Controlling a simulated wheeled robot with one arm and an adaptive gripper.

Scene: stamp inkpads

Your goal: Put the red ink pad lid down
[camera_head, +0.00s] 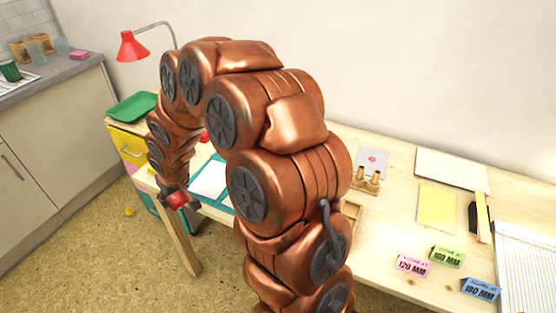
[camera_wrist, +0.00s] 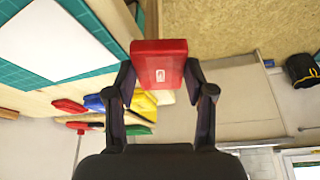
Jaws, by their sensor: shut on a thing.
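My gripper (camera_wrist: 160,75) is shut on the red ink pad lid (camera_wrist: 160,62), a red block with a small white mark on its face. In the head view, my gripper (camera_head: 172,193) holds the lid (camera_head: 177,200) in the air by the table's front left edge. A small part of a red thing (camera_head: 205,136) shows on the table behind my arm; I cannot tell whether it is the red ink pad. My arm hides much of the table's middle.
White paper (camera_head: 210,179) lies on a teal mat (camera_wrist: 100,69) near the lid. Red, blue, yellow and green shapes (camera_wrist: 95,102) show beyond my gripper. A green tray (camera_head: 132,108) and red lamp (camera_head: 131,46) are at the back left. Stamps (camera_head: 367,181) and labelled blocks (camera_head: 413,265) stand right.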

